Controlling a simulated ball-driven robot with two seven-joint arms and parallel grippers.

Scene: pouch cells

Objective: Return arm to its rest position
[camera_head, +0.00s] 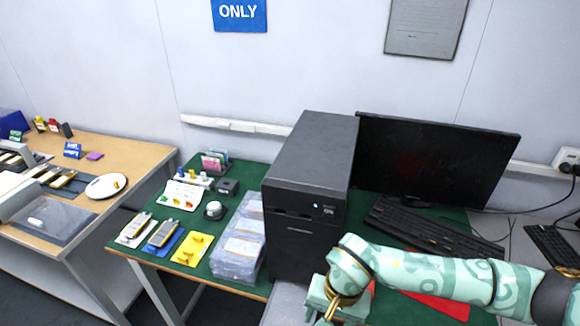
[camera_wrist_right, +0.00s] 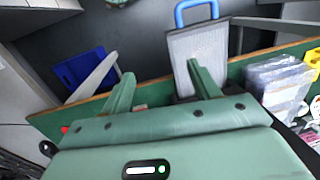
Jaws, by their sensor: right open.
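My right arm (camera_head: 430,275), pale green with a swirl pattern, reaches in from the lower right in the head view, over the right part of the green table. Its hand hangs down in front of the black computer tower, and the fingertips are not clearly seen there. In the wrist view my right gripper (camera_wrist_right: 160,70) has its two green fingers spread apart with nothing between them. The fingers point across the table's edge toward the floor. My left arm and gripper do not show.
A black computer tower (camera_head: 310,175), a monitor (camera_head: 435,160) and a keyboard (camera_head: 430,232) stand close to the arm. Clear plastic boxes (camera_head: 239,245) and pouch cells lie left of the tower. In the wrist view, a blue-handled grey case (camera_wrist_right: 198,55) and a blue bin (camera_wrist_right: 85,70) sit beyond the edge.

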